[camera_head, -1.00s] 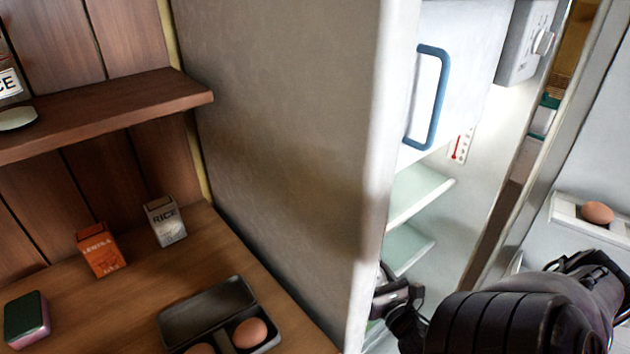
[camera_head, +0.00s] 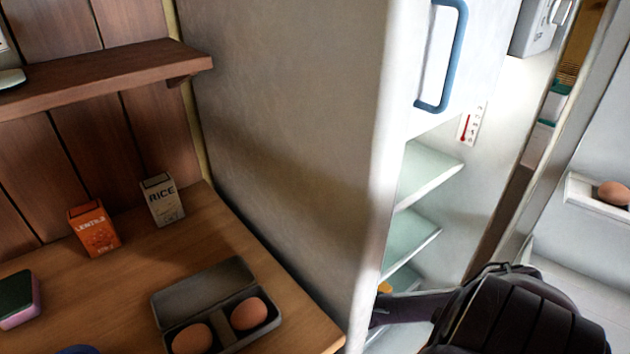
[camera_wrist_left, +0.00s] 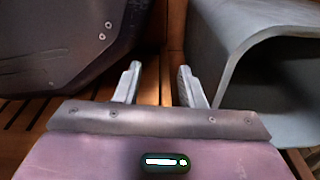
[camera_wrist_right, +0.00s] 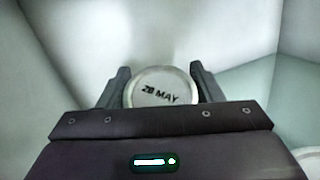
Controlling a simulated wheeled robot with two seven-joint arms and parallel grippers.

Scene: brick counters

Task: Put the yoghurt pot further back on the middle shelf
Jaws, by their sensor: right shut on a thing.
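In the right wrist view a round pale lid marked "28 MAY" (camera_wrist_right: 160,88), the top of the yoghurt pot, sits between the two fingers of my right gripper (camera_wrist_right: 160,85). The gripper is shut on it. In the head view my right arm reaches into the open fridge; the gripper and pot are hidden behind the fridge's side wall. The fridge's glass shelves (camera_head: 412,240) show at several heights. Which shelf the pot is at, and whether it touches one, I cannot tell. My left gripper (camera_wrist_left: 155,85) is open and empty, in its wrist view only.
The fridge side wall (camera_head: 290,120) stands left of the shelves. The open door with an egg (camera_head: 613,193) on its rack is at the right. A blue-handled compartment (camera_head: 440,60) is above. An egg box (camera_head: 205,300) and cartons (camera_head: 162,200) stand on the wooden counter.

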